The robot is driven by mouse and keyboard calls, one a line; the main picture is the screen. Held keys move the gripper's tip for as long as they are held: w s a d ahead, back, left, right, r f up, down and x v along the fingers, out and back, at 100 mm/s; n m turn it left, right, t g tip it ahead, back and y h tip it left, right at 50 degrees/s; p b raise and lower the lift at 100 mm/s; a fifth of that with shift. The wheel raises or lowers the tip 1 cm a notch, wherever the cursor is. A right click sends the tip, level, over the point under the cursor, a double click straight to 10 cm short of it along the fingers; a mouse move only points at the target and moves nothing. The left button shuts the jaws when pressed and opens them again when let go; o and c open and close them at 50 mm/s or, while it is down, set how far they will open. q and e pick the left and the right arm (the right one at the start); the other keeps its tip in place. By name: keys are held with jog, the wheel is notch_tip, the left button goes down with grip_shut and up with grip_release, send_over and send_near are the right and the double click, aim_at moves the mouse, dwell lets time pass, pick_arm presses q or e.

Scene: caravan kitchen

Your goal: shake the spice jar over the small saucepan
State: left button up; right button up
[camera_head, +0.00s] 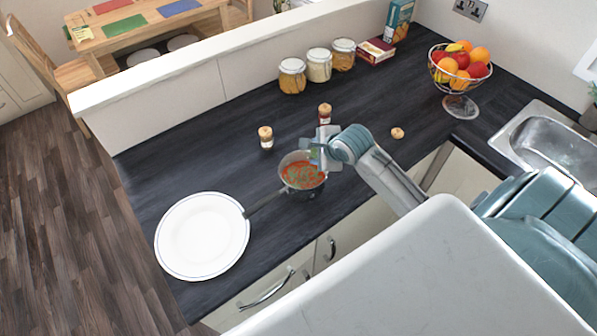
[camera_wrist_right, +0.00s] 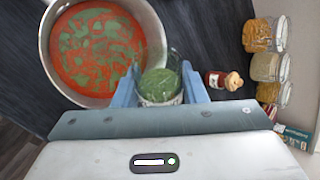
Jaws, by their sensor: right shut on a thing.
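The small saucepan (camera_head: 287,183) stands on the dark worktop with red sauce and green flecks in it. Its handle points left to the plate. In the right wrist view the saucepan (camera_wrist_right: 146,32) fills the upper left. My right gripper (camera_head: 322,154) is at the saucepan's right rim, shut on the spice jar (camera_wrist_right: 160,84), a clear jar with green contents. In the head view the gripper mostly hides the jar. In the wrist view the jar appears beside and overlapping the pan's rim; its exact tilt is hard to tell. My left gripper is not in view.
Two small jars with wooden lids (camera_head: 266,138) (camera_head: 325,113) stand behind the pan. A loose wooden lid (camera_head: 397,133) lies to the right. A white plate (camera_head: 203,236) is at left. Storage jars (camera_head: 319,66), a fruit bowl (camera_head: 460,84) and a sink (camera_head: 556,145) stand farther off.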

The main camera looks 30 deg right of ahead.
jog(key=shift+a, duration=0.15)
jog(key=y, duration=0.1)
jog(key=m+y, duration=0.1)
jog(key=y, duration=0.1)
jog(key=shift+d+f, duration=0.2)
jog(key=shift+f, duration=0.1)
jog(key=shift+a, duration=0.15)
jog(key=shift+f+m+y, duration=0.2)
jog(key=shift+m+y, duration=0.5)
jog(key=shift+y, duration=0.4)
jog(key=shift+f+t+y, duration=0.1)
jog(key=shift+t+y, duration=0.2)
jog(key=shift+y, duration=0.2)
jog(key=shift+m, duration=0.3)
